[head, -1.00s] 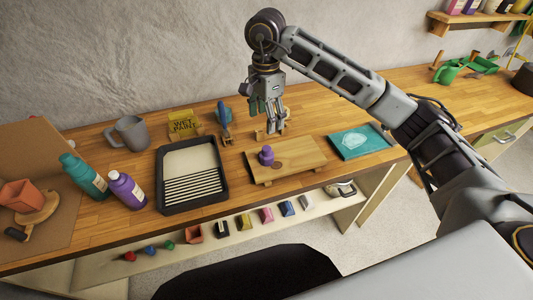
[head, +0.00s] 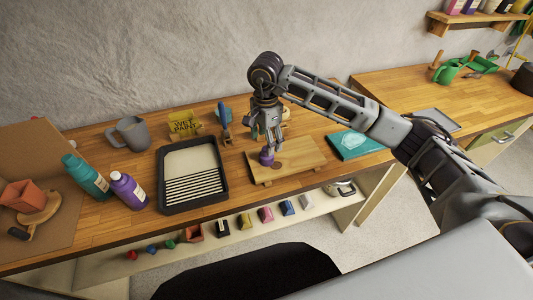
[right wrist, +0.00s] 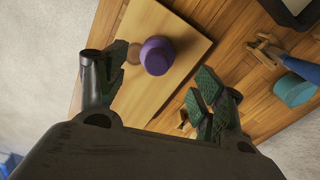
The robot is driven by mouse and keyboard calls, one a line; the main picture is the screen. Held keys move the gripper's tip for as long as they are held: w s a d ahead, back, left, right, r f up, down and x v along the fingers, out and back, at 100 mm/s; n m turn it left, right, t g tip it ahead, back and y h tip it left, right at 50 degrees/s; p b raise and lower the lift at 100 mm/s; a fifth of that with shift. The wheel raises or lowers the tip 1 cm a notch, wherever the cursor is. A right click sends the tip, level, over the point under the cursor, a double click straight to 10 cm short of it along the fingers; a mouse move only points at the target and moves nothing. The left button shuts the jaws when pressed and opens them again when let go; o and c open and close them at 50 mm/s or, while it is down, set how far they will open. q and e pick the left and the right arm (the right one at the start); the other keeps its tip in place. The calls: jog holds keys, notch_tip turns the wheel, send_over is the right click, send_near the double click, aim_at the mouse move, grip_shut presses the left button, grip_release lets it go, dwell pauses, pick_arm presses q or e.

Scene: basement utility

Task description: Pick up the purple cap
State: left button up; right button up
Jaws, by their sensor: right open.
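The purple cap (head: 267,160) stands on a small wooden board (head: 300,163) on the workbench. In the right wrist view the cap (right wrist: 157,56) lies on the board (right wrist: 178,18), between the lines of the two fingers and a little beyond their tips. My right gripper (head: 270,146) is open and points down just above the cap, its fingers hiding part of the cap's top. In the right wrist view its padded fingers (right wrist: 160,88) are spread apart with nothing between them. My left gripper is not in view.
A black paint tray (head: 192,207) lies left of the board and a teal book-like item (head: 356,145) lies right of it. A brush with a blue handle (head: 224,117) stands behind. Purple (head: 127,190) and teal (head: 86,177) bottles and a grey mug (head: 131,132) are farther left.

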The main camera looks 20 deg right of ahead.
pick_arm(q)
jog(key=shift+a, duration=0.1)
pick_arm(e)
jog(key=shift+s+f, duration=0.1)
jog(key=shift+f, duration=0.25)
jog(key=shift+s+f+p, duration=0.1)
jog(key=shift+f+p, duration=0.3)
jog(key=shift+f, duration=0.25)
notch_tip(320, 180, down, 2)
jog(key=shift+f+p, duration=0.15)
jog(key=shift+p, duration=0.15)
jog(key=shift+f, duration=0.4)
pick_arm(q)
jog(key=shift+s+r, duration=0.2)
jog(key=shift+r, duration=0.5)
pick_arm(e)
jog(key=c, duration=0.8)
